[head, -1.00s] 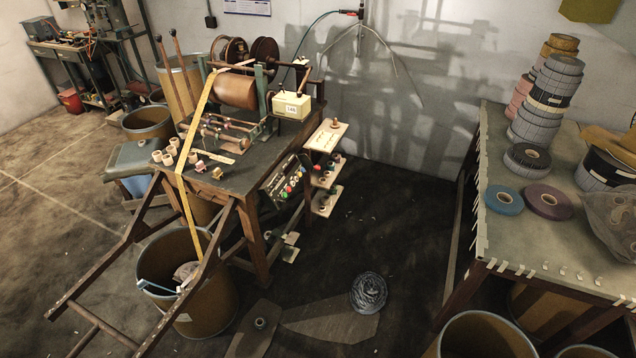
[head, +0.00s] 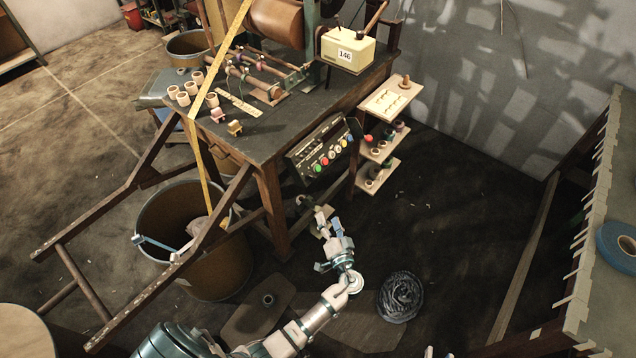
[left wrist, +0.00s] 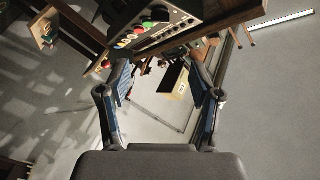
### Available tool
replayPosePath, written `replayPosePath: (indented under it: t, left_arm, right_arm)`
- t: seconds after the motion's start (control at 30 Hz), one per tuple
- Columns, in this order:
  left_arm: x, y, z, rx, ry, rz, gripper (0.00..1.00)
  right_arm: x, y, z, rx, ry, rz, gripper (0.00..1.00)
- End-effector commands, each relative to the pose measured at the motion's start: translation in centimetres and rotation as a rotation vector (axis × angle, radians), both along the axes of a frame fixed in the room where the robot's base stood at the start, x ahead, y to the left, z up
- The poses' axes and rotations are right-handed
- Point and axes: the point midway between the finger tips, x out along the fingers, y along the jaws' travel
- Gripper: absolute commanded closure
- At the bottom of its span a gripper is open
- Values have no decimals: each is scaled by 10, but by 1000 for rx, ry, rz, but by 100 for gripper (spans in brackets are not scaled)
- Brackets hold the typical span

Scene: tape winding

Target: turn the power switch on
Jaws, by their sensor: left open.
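The control panel (head: 322,148) hangs on the front right side of the dark workbench. I cannot tell which part is the power switch. My left gripper (head: 318,212) is open and empty, below the panel and apart from it, beside the bench's front leg. In the left wrist view the panel (left wrist: 165,28) lies beyond the fingertips, at the top, with its buttons toward the upper left. The open fingers (left wrist: 160,85) stand wide apart.
Small wooden shelves (head: 384,103) stick out right of the panel. A large bin (head: 220,265) and sloping wooden rails (head: 75,280) stand left of my arm. A dark coil (head: 400,297) lies on the floor. A second table (head: 590,240) is at the right; floor between is mostly clear.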

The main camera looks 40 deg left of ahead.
Motion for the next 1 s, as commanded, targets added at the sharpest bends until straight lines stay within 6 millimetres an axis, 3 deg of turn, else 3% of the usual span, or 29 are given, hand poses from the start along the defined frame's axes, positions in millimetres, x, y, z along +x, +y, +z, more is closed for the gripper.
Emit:
replayPosePath:
  t: [0.6, 0.8, 1.0]
  left_arm:
    - [87, 103, 0, 3, 6, 0, 35]
    - [102, 122, 0, 1, 6, -1, 35]
    - [105, 127, 0, 0, 5, -1, 35]
  right_arm:
    - [14, 7, 25, 55, -189, 4, 60]
    - [17, 10, 35, 71, -252, 5, 60]
    - [18, 11, 38, 76, -269, 4, 60]
